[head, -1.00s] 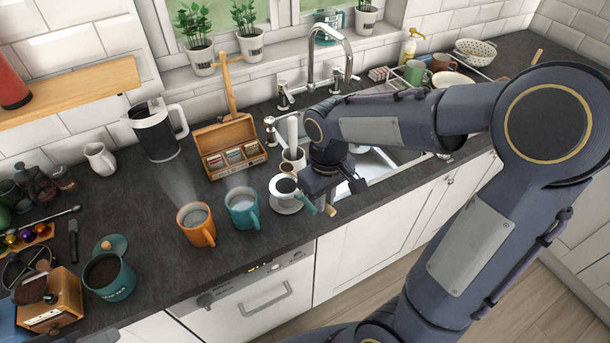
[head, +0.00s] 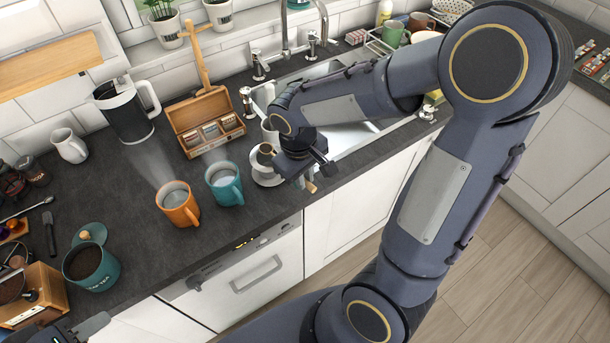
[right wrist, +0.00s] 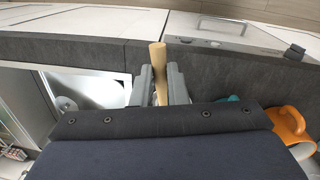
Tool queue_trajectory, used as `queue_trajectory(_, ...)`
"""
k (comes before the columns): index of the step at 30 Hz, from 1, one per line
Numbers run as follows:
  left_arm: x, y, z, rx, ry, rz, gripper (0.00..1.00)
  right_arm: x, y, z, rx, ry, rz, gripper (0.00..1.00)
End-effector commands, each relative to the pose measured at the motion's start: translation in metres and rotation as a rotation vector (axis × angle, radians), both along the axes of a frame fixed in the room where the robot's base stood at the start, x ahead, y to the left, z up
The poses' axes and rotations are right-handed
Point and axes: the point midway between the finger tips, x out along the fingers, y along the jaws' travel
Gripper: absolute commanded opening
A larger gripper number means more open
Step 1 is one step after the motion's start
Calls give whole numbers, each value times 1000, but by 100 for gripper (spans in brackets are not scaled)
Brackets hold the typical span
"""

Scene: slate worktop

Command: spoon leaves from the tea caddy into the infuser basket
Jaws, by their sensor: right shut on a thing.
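The tea caddy is the teal canister (head: 90,266) with dark leaves inside, at the left of the head view; its lid (head: 90,234) lies behind it. My right gripper (head: 307,179) is shut on the wooden handle of the spoon (head: 311,187); the handle also shows between the fingers in the right wrist view (right wrist: 159,75). The spoon's brownish bowl seems to be over the white infuser basket (head: 266,175) and looks tilted. Whether leaves are in the basket is hidden.
A teal mug (head: 224,186) and an orange mug (head: 178,207), both steaming, stand left of the basket. A wooden tea box (head: 188,112) and a kettle (head: 125,112) are behind. The sink (head: 350,138) lies to the right. Worktop between caddy and kettle is fairly clear.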

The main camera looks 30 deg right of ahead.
Motion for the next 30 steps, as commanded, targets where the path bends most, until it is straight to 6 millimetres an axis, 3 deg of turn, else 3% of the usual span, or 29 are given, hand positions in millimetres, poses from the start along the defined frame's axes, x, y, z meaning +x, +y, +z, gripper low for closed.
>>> queue_trajectory(30,0,0,-54,0,0,0,36,-3,17,-11,-549,-112,7,0)
